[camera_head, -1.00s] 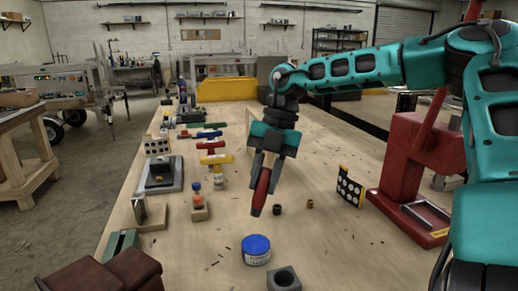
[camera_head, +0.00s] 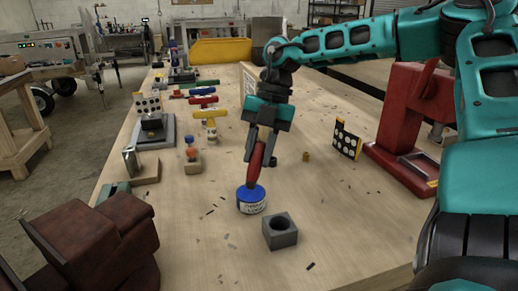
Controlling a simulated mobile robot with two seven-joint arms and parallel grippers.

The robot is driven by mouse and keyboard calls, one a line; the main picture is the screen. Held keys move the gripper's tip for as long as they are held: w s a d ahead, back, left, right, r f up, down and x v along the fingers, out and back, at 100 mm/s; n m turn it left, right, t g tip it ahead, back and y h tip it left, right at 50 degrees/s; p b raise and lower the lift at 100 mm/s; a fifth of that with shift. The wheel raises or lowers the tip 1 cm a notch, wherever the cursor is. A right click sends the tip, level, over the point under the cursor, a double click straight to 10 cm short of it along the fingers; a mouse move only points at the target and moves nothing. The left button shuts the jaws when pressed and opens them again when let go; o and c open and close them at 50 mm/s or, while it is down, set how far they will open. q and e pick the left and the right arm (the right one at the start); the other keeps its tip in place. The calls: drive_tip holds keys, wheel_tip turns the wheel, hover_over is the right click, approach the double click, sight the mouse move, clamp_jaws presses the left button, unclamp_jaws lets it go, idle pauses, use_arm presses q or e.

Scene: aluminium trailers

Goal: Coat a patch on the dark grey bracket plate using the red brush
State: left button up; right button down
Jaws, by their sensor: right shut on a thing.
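The red brush (camera_head: 256,164) is in my right gripper (camera_head: 262,152), which is shut on it with the brush pointing down. Its lower end meets the top of a blue-topped jar (camera_head: 251,199) with a white label; I cannot tell whether it touches or dips in. A dark grey plate (camera_head: 152,126) on a lighter grey base stands at the left of the table, perhaps the bracket plate; I cannot see a coated patch on it. My left gripper is not in view.
A grey block with a round hole (camera_head: 281,233) stands just in front of the jar. Dark reddish-brown blocks (camera_head: 95,238) fill the lower left. A red press-like stand (camera_head: 405,125) and a dotted board (camera_head: 346,139) are at the right. The table's front right is mostly clear.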

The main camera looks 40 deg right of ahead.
drive_tip(key=shift+f, duration=0.1)
idle(0.7)
drive_tip(key=shift+f+b, duration=0.35)
drive_tip(key=shift+f, duration=0.1)
idle(0.6)
drive_tip(key=shift+f, duration=0.1)
idle(0.7)
drive_tip(key=shift+r+p, duration=2.4)
drive_tip(key=shift+r, duration=1.2)
drive_tip(key=shift+f, duration=0.1)
